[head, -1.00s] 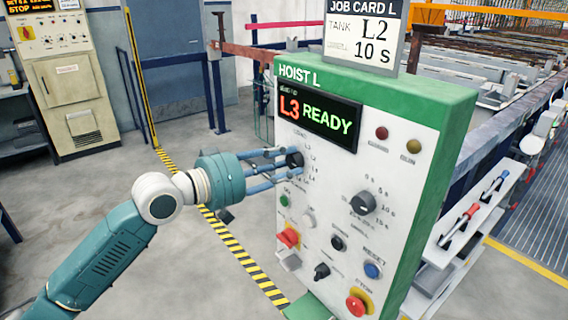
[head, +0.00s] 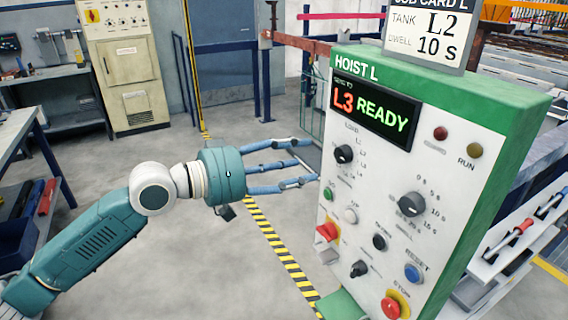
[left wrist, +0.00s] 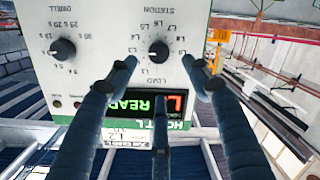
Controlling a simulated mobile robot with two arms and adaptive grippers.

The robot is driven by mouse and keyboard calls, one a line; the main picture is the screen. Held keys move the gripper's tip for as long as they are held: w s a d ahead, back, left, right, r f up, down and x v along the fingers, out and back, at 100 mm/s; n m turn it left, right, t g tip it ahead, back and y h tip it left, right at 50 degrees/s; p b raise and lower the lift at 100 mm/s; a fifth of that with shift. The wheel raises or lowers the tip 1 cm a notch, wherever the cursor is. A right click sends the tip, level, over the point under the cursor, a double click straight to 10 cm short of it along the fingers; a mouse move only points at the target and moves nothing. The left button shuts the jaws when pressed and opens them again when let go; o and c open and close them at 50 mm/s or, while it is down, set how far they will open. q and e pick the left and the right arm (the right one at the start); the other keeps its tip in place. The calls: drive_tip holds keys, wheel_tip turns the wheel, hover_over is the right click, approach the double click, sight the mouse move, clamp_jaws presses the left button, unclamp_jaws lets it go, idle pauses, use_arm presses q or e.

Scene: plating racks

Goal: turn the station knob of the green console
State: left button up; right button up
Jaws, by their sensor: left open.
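The green console (head: 440,82) has a white front panel with HOIST L on its top edge. Its display (head: 375,112) reads L3 READY. The black station knob (head: 343,154) is below the display, among position labels. It also shows upside down in the left wrist view (left wrist: 158,50), marked STATION; I cannot read its pointer surely. My left gripper (head: 308,162) is open and empty, its three fingers pointing at the panel, left of the knob and apart from it. My right gripper is not in view.
A job card (head: 428,38) on top reads TANK L2, DWELL 10 S. The dwell knob (head: 411,204), a blue reset button (head: 413,273) and a red stop button (head: 392,305) share the panel. A red switch (head: 327,232) is low left. Floor left of the console is clear.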

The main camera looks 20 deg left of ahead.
use_arm(q)
drive_tip(key=shift+v, duration=1.5)
